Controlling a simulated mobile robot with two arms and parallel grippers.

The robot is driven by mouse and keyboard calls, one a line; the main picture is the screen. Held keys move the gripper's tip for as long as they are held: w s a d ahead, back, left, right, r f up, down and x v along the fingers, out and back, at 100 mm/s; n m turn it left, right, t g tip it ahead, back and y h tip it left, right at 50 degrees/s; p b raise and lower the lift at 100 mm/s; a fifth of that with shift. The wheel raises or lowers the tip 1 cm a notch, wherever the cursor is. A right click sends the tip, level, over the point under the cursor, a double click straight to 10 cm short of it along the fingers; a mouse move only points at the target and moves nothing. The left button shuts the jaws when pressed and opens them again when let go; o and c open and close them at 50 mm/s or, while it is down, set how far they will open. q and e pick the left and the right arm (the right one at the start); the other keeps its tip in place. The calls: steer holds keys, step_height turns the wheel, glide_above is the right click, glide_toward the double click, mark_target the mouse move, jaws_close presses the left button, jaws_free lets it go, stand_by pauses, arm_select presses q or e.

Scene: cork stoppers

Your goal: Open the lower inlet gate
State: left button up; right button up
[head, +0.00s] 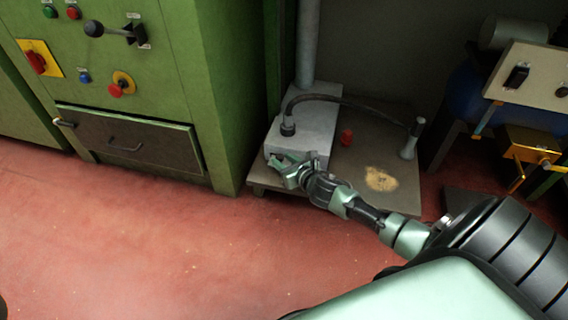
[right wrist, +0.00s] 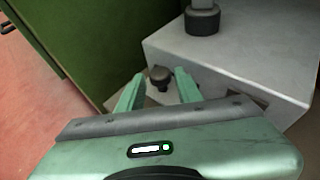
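My right gripper (head: 277,161) is at the front left corner of a grey box (head: 318,127) on a low platform. In the right wrist view its two green fingers (right wrist: 158,88) are apart, with a small dark round knob (right wrist: 160,74) showing between and beyond them, beside the box's face. I cannot tell whether the fingers touch the knob. Nothing is clearly marked as the lower inlet gate; the knob may belong to it. A dark hatch with a handle (head: 128,141) sits low in the green machine and looks closed. My left gripper is out of view.
The green machine (head: 222,90) stands left of the platform (head: 381,155). A black hose (head: 352,102) arches from the box to a grey post (head: 412,138). The red floor (head: 150,240) in front is clear.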

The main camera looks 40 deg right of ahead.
jaws_close()
stand_by(1.4)
